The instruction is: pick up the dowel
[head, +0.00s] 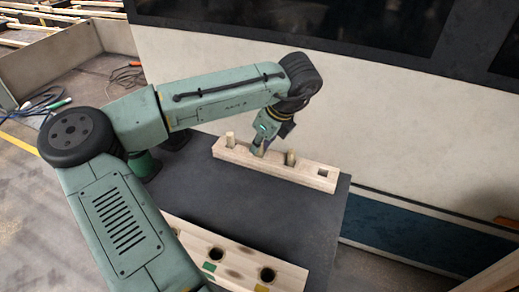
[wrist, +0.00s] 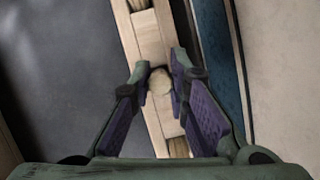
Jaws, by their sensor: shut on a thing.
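A pale round dowel (wrist: 160,82) stands end-on between the fingertips of my gripper (wrist: 160,74) in the wrist view. The fingers close on it from both sides. In the head view my gripper (head: 259,149) points down over the middle of a long wooden block (head: 305,178), and its fingers mostly hide the held dowel. Whether the dowel's lower end is still in its hole I cannot tell. Another dowel (head: 230,138) stands in the block to the left, and one more (head: 290,157) stands to the right. The square hole (head: 322,173) at the right end is empty.
The block lies on a dark table (head: 200,190) close to a pale panel (head: 400,130) behind it. A wooden board (head: 237,262) with round holes and green and yellow marks lies at the front. The dark surface between block and board is clear.

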